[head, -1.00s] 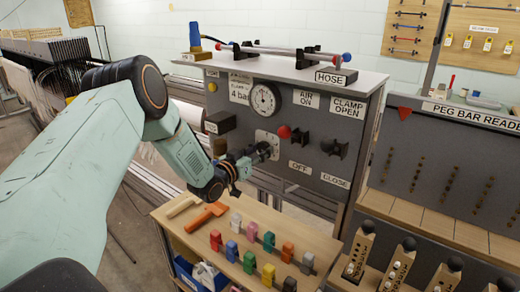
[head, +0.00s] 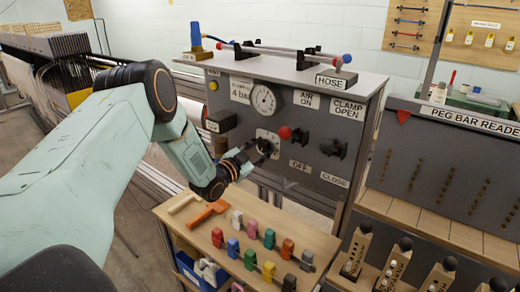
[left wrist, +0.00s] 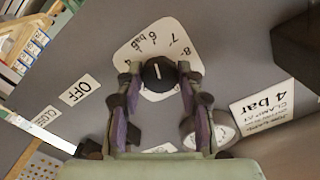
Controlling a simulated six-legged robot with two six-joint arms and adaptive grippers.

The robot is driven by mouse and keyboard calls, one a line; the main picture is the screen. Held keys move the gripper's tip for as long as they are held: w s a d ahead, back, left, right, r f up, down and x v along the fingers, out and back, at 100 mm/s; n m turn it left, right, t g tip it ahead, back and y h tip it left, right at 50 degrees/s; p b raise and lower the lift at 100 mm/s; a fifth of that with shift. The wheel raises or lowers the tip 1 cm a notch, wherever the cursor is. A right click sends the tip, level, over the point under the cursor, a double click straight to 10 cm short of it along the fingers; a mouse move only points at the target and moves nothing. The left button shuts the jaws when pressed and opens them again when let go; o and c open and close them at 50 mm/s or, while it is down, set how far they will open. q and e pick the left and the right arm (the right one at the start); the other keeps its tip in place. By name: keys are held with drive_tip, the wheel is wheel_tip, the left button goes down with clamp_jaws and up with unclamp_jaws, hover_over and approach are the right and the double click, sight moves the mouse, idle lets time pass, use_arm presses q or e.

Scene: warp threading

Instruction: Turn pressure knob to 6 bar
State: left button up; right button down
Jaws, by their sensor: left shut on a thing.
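The black pressure knob (left wrist: 158,74) sits on a white dial plate (left wrist: 128,52) marked with numbers, among them "6 bar", 7 and 8. A white line on the knob runs nearly upright in the left wrist view; I cannot tell exactly which mark it meets. My left gripper (left wrist: 159,84) is shut on the knob, one finger on each side. In the head view my left gripper (head: 262,149) covers most of the knob, and the dial plate (head: 268,135) shows behind it. The round pressure gauge (head: 264,99) is above the plate; its reading is too small to tell. My right gripper is not in view.
A red-balled lever (head: 285,132) sits close to the right of the knob, with a black clamp handle (head: 334,147) beyond it. Below, a wooden bench (head: 180,222) holds an orange-handled tool (head: 205,214) and several coloured pegs. A "4 bar" label (left wrist: 263,107) is beside the gauge.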

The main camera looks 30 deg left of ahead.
use_arm(q)
drive_tip(key=shift+w+r, duration=0.1)
drive_tip(key=shift+r, duration=0.3)
drive_tip(key=o, duration=0.9)
drive_tip(key=shift+c, duration=0.2)
drive_tip(key=o, duration=0.3)
drive_tip(key=shift+d+f, duration=0.1)
drive_tip(key=shift+f, duration=0.2)
drive_tip(key=s+a, duration=0.1)
drive_tip(key=s, duration=1.1)
